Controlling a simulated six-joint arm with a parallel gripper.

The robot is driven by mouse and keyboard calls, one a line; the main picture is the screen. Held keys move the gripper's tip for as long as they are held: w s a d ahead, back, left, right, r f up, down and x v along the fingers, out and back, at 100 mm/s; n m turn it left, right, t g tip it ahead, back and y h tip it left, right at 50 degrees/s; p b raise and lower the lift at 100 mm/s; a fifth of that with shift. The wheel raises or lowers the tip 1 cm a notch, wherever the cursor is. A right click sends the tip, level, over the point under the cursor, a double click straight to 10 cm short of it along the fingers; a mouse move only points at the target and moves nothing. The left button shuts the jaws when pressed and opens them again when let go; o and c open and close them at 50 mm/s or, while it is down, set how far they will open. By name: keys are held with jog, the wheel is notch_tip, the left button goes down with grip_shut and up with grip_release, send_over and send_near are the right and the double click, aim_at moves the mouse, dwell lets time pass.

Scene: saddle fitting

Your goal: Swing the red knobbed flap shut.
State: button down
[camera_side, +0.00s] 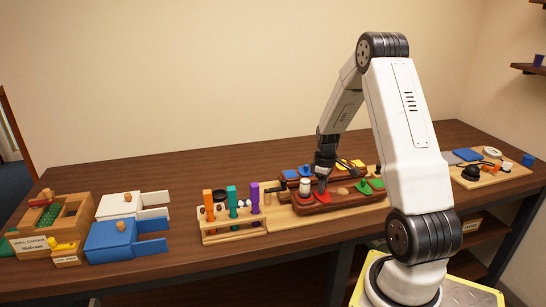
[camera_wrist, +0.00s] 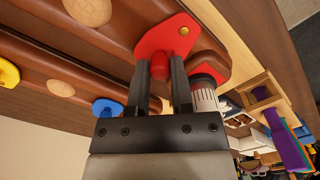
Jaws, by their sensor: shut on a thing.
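The red flap (camera_side: 323,198) lies on the front brown wooden block (camera_side: 342,203), towards its left end. In the wrist view the red flap (camera_wrist: 160,40) is a rounded plate with a brass pivot (camera_wrist: 183,31). My gripper (camera_side: 321,188) points down over it. In the wrist view my gripper (camera_wrist: 162,78) has its two dark fingers on either side of the red knob, shut on it.
A white marked cylinder (camera_wrist: 203,92) stands close beside my fingers. Green (camera_side: 368,186), blue (camera_side: 291,174) and yellow (camera_side: 357,164) flaps are on the blocks. A rack with upright coloured pieces (camera_side: 232,227) stands left. Blue and white boxes (camera_side: 112,240) are further left. Bare table lies behind.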

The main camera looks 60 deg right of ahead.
jog(key=c, duration=0.5)
grip_release()
jog(key=shift+r, duration=0.1)
jog(key=shift+r, duration=3.8)
